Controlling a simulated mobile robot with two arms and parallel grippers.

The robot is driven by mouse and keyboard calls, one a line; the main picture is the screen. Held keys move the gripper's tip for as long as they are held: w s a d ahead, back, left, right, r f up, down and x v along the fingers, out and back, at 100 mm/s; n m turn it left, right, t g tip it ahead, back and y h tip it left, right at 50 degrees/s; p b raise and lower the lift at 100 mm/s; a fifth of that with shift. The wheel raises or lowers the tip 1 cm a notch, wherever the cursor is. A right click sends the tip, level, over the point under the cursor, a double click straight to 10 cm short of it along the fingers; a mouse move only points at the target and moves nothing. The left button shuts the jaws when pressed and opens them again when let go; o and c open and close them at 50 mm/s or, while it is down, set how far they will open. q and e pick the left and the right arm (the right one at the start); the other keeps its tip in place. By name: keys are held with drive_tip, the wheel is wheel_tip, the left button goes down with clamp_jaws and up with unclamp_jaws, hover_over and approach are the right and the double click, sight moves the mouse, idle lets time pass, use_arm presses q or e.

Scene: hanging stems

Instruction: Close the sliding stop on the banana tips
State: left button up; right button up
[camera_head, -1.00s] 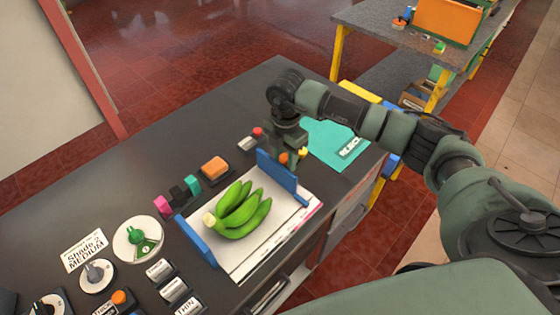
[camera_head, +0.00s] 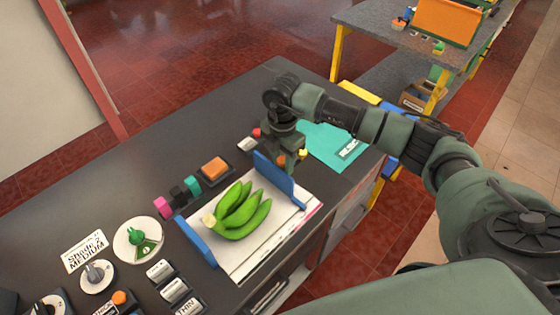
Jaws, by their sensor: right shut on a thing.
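A bunch of green bananas (camera_head: 243,212) lies on a white board (camera_head: 240,262) on the dark bench. Its pale cut stem end points left, and the tips point to the right. A blue stop (camera_head: 274,178) stands upright at the right side of the board, a little apart from the banana tips. A second blue stop (camera_head: 196,242) stands at the left side, near the stem end. My right gripper (camera_head: 285,160) points down and is shut at the right blue stop; its fingertips are mostly hidden behind the stop. My left gripper is not in view.
A teal mat (camera_head: 325,143) lies behind my right gripper. An orange block (camera_head: 215,167) and several small coloured pieces lie behind the board. Dials, including a green one (camera_head: 138,238), and labelled switches (camera_head: 173,290) fill the bench's left front. The bench's far area is bare.

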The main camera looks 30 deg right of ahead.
drive_tip(key=shift+s+a+p, duration=0.2)
drive_tip(key=shift+s+a, duration=0.1)
drive_tip(key=shift+a, duration=0.5)
drive_tip(key=shift+s+a+p, duration=0.15)
drive_tip(key=shift+s+a, duration=0.1)
drive_tip(key=shift+a, duration=0.6)
drive_tip(key=shift+s+a+p, duration=0.2)
drive_tip(key=shift+s+a, duration=0.1)
drive_tip(key=shift+a, duration=0.5)
drive_tip(key=shift+s+a, duration=0.1)
drive_tip(key=shift+a, duration=0.1)
drive_tip(key=shift+s+a, duration=0.2)
drive_tip(key=shift+a, duration=0.45)
drive_tip(key=shift+s+a, duration=0.1)
drive_tip(key=shift+a, duration=0.15)
drive_tip(key=shift+s+a, duration=0.1)
drive_tip(key=shift+a, duration=0.1)
drive_tip(key=shift+f, duration=0.1)
drive_tip(key=o, duration=1)
drive_tip(key=shift+o, duration=0.2)
drive_tip(key=shift+r, duration=0.2)
